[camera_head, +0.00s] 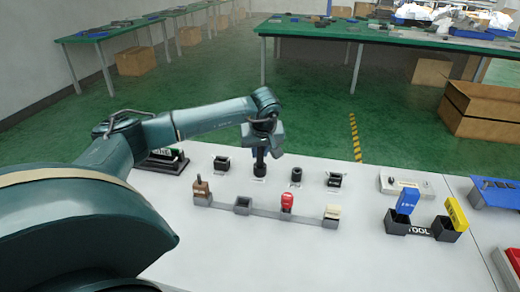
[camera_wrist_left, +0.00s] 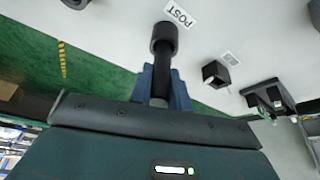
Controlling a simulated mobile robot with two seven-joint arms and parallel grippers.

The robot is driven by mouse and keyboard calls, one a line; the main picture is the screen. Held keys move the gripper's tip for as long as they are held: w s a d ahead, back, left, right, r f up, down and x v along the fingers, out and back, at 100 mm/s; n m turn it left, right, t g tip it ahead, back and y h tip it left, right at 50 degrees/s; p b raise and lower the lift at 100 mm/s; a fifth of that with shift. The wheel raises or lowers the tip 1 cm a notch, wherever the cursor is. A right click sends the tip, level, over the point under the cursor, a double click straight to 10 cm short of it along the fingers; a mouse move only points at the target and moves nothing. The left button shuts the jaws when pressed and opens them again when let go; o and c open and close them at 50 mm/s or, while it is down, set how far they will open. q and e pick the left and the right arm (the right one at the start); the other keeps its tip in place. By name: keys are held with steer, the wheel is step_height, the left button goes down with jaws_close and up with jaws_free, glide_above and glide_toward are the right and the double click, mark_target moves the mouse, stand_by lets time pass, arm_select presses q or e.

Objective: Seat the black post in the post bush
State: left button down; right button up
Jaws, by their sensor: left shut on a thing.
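The black post (camera_wrist_left: 160,88) stands between the blue fingers of my left gripper (camera_wrist_left: 160,85), which is shut on it. The post bush (camera_wrist_left: 164,40) is a black round collar beside the label reading POST (camera_wrist_left: 178,14). In the left wrist view, the post's far end meets the bush and lines up with it. How deep the post sits inside cannot be told. In the head view my left gripper (camera_head: 259,150) is right above the bush (camera_head: 259,169), with the post upright between them. My right gripper is not in view.
Other black bushes stand at both sides: a square one (camera_head: 221,163), a round one (camera_head: 296,174) and another square one (camera_head: 334,180). In front is a grey rack with an empty socket (camera_head: 242,205), a brown piece (camera_head: 201,188), a red piece (camera_head: 287,201) and a whitish piece (camera_head: 332,212).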

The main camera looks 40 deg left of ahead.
arm_select(q)
steer(key=shift+f+b, duration=0.55)
steer(key=shift+f, duration=0.45)
steer(key=c, duration=1.2)
jaws_free()
steer(key=shift+c, duration=0.2)
steer(key=v, duration=1.3)
steer(key=shift+r, duration=0.15)
